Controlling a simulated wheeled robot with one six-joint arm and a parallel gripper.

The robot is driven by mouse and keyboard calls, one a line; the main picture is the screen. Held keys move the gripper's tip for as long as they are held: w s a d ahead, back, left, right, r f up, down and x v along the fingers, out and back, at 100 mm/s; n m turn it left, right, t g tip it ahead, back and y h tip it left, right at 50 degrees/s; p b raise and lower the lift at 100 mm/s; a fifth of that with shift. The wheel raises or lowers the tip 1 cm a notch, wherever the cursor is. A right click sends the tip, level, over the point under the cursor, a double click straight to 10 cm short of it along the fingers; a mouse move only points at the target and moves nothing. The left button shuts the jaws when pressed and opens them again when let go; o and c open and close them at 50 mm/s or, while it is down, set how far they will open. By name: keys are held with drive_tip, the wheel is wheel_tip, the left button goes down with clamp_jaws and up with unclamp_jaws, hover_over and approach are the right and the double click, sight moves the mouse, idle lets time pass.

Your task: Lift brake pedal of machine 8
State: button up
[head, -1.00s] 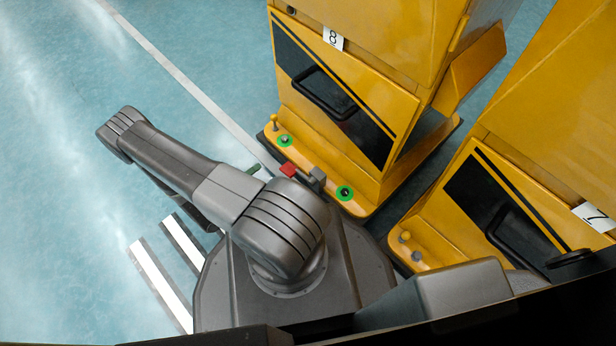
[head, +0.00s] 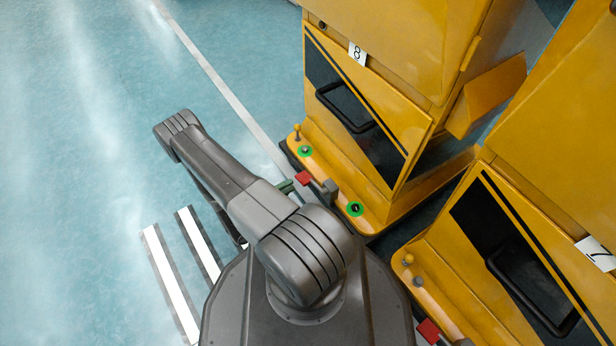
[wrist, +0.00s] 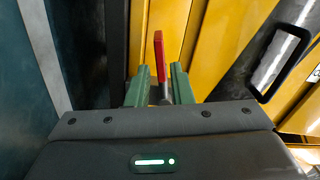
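Machine 8 (head: 375,75) is a yellow cabinet with a number 8 label (head: 357,53). At its base, a red pedal (head: 303,179) and a grey pedal (head: 330,188) stick out between two green-ringed buttons. Which one is the brake is not labelled. My gripper (wrist: 160,68) is open, with green fingers apart at the red pedal. In the wrist view the red pedal (wrist: 159,50) stands edge-on, its grey stem between the fingers; contact cannot be told. In the head view one green finger (head: 286,187) shows just left of the red pedal; my arm hides the rest.
Machine 7 (head: 540,210) stands at the right with its own red pedal (head: 428,331). Open blue floor (head: 80,120) lies to the left.

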sight(309, 175)
drive_tip(key=b+x, duration=0.2)
drive_tip(key=x, duration=0.7)
clamp_jaws()
